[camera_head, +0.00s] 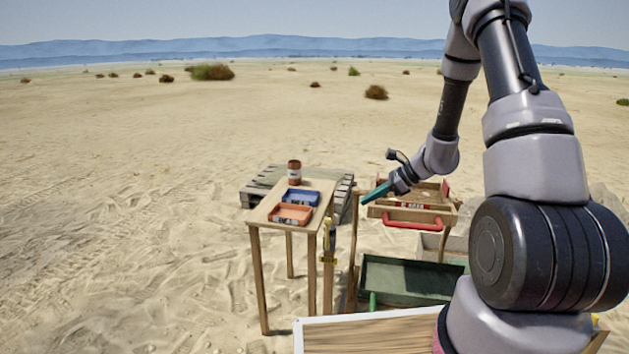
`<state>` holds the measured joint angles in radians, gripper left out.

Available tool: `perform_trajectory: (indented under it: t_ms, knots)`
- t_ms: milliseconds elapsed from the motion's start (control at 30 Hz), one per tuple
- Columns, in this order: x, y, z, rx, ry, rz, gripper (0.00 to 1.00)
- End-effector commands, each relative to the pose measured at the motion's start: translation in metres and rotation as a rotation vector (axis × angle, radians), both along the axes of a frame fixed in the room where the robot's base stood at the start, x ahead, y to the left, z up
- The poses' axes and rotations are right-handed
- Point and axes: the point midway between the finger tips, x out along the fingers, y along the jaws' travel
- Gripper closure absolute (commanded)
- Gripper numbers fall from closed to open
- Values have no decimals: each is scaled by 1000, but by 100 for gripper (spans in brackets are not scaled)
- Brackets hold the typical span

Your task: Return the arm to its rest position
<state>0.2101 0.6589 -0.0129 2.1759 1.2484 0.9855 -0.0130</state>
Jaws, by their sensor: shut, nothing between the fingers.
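My arm rises on the right side of the head view and bends down toward the middle. My gripper (376,193) is at its end, with teal fingers pointing left and slightly down. The fingers are shut and empty. They are near the left edge of a wooden box with a red handle (412,225), in front of or above it; the exact gap cannot be told. A small wooden table (262,213) stands left of the gripper.
On the table are an orange tray (290,215), a blue tray (301,197) and a brown can (294,173). A pallet (253,192) lies behind. A green crate (405,280) sits below the gripper. A wood-topped surface (365,335) is in front. Open sand lies left.

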Motion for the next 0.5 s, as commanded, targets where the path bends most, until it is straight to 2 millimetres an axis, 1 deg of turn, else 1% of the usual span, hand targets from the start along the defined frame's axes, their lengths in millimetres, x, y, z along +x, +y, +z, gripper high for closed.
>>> perform_trajectory:
  t_ms: [33,100,167,200,267,300,400,467,500]
  knots:
    - [-4,6,29,-29,-51,60,100]
    - [-15,12,62,-76,-112,145,100]
    - [-26,17,88,-118,-163,219,100]
    - [-34,20,104,-147,-197,265,100]
    - [-47,23,127,-194,-247,333,100]
    - [-56,25,142,-227,-281,379,100]
    - [-81,28,176,-313,-362,485,100]
    - [-96,28,195,-369,-411,548,100]
    - [-107,29,206,-408,-442,589,100]
